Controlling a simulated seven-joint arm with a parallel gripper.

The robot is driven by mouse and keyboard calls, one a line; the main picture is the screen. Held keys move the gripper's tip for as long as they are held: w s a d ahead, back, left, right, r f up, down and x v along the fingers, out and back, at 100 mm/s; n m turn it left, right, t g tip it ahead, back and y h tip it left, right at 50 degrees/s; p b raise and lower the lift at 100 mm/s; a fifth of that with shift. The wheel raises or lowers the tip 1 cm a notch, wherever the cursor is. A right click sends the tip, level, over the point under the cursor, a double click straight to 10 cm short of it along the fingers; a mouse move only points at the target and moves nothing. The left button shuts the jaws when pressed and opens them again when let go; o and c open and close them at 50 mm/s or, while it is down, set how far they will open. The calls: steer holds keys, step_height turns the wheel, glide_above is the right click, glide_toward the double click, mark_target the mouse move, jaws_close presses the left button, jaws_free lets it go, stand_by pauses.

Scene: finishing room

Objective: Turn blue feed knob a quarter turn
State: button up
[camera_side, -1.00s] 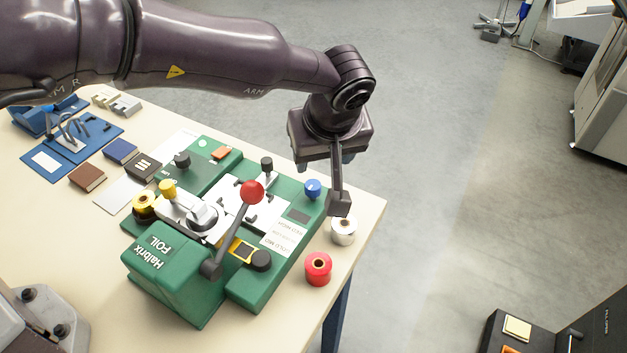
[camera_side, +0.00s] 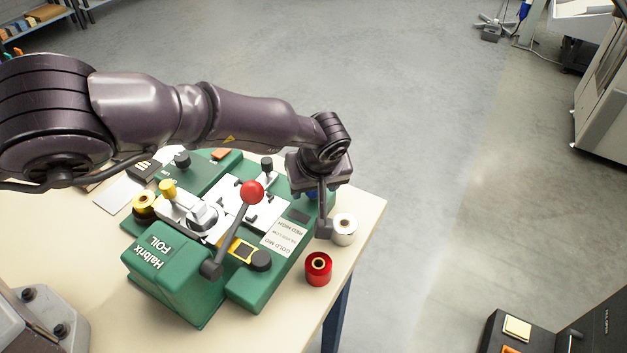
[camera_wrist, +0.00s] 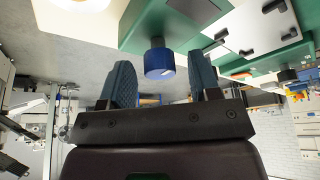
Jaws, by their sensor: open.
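The blue feed knob (camera_wrist: 159,63) sticks out from the green foil machine (camera_wrist: 148,27) in the wrist view. It stands between the two textured fingers of my gripper (camera_wrist: 160,64), with visible gaps on both sides. The gripper is open and holds nothing. In the side view my gripper (camera_side: 314,188) is over the right back edge of the machine (camera_side: 180,277), and the knob (camera_side: 312,194) is mostly hidden behind it. I cannot tell how the knob is turned.
A red-knobbed lever (camera_side: 252,192) rises from the machine's middle. A silver roll (camera_side: 344,230) and a red roll (camera_side: 318,268) stand on the table (camera_side: 366,215) close to my gripper. Floor is clear beyond the table's right edge.

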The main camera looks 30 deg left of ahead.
steer(key=c, duration=0.9)
steer(key=shift+m, duration=0.4)
steer(key=m, duration=0.2)
steer(key=m+h, duration=0.1)
steer(key=shift+a+m+t+h, duration=0.15)
steer(key=shift+m+t+h, duration=0.15)
steer(key=shift+m+t, duration=0.1)
steer(key=m, duration=0.2)
steer(key=m+h, duration=0.1)
steer(key=m, duration=0.1)
steer(key=shift+m+t+h, duration=0.3)
steer(key=m+h, duration=0.2)
steer(key=m, duration=0.3)
steer(key=shift+a, duration=0.15)
steer(key=shift+m+g+h, duration=0.6)
steer(key=shift+m, duration=1.1)
steer(key=o, duration=0.9)
